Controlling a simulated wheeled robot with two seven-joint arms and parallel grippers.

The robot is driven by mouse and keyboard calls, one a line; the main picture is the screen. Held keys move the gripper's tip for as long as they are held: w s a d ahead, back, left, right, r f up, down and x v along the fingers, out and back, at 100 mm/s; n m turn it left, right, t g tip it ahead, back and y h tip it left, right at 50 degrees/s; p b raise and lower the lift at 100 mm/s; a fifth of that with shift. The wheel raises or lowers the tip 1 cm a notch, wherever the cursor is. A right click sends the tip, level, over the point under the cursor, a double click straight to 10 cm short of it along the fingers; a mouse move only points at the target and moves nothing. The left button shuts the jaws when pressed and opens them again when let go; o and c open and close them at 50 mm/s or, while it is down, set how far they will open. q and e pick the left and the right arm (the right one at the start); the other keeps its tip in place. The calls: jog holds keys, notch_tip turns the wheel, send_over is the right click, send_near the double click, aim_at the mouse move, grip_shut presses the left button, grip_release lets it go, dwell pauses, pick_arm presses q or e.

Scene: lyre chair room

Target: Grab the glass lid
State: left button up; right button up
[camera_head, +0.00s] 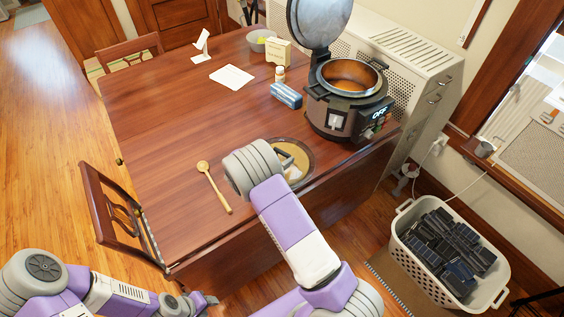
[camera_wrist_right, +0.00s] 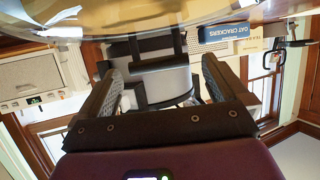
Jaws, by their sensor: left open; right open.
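The glass lid (camera_head: 303,162), round and clear with a dark rim, lies on the wooden table near its front edge. My right wrist covers its left part in the head view. In the right wrist view the lid (camera_wrist_right: 120,14) spans the top, the picture being upside down. My right gripper (camera_wrist_right: 161,67) is open, its two fingers apart and close to the lid. A dark and grey piece shows between the fingers; I cannot tell whether it is the lid's handle or part of the cooker behind. My left gripper (camera_head: 203,301) is low at the left, open, away from the table top.
The cooker (camera_head: 345,107) with its hinged lid raised stands behind the glass lid. A wooden spoon (camera_head: 214,187) lies to the left. A blue box (camera_head: 286,95) and a small bottle (camera_head: 280,74) stand further back. A basket (camera_head: 400,250) of dark items is on the floor.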

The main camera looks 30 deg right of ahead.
aim_at(281, 153)
jog(key=x, duration=0.3)
jog(key=shift+d+f+b, duration=0.2)
jog(key=shift+d+b, duration=0.05)
jog(key=shift+b, duration=0.1)
jog(key=shift+r, duration=0.1)
jog(key=c, duration=1.1)
